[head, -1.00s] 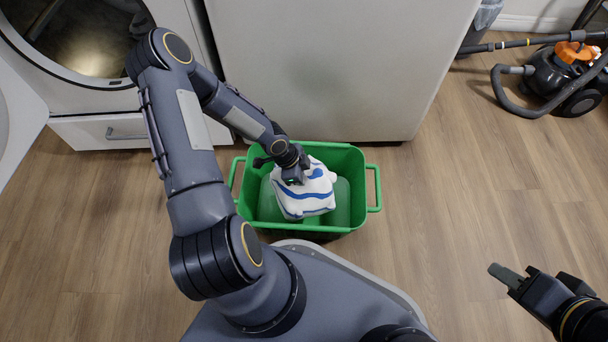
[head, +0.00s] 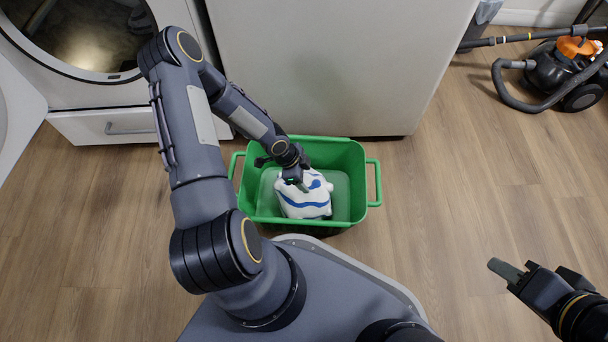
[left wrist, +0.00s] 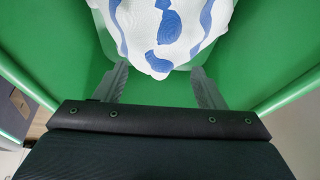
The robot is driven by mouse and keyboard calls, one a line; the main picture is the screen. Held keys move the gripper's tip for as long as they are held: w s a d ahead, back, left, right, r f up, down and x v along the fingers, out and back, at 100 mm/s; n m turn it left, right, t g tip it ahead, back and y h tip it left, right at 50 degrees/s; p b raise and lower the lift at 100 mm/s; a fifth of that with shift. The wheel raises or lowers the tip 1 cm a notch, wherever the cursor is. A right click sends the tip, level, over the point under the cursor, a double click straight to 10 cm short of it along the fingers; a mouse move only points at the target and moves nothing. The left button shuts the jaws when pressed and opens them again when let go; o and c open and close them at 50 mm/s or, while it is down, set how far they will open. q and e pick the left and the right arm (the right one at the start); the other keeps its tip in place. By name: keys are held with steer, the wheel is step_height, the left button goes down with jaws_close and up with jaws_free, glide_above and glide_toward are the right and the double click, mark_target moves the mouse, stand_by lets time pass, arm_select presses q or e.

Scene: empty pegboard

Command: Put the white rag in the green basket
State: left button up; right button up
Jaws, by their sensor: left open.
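The white rag (head: 305,200), with blue stripes and patches, lies crumpled inside the green basket (head: 358,222), in its middle. It also shows in the left wrist view (left wrist: 165,28), at the top, just beyond my fingertips. My left gripper (head: 302,187) reaches down into the basket over the rag. In the left wrist view its two fingers (left wrist: 160,85) are spread apart with nothing held between them. My right gripper (head: 510,272) is at the lower right over bare floor, away from the basket; its jaw opening is not clear from this angle.
A white cabinet or appliance (head: 330,60) stands right behind the basket. An open front-loading washer (head: 90,95) is at the upper left. A black and orange vacuum cleaner (head: 560,75) stands at the upper right. The wooden floor (head: 450,190) right of the basket is clear.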

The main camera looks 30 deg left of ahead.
arm_select(q)
steer(key=p+v, duration=0.4)
steer(key=v, duration=0.4)
steer(key=shift+p, duration=0.4)
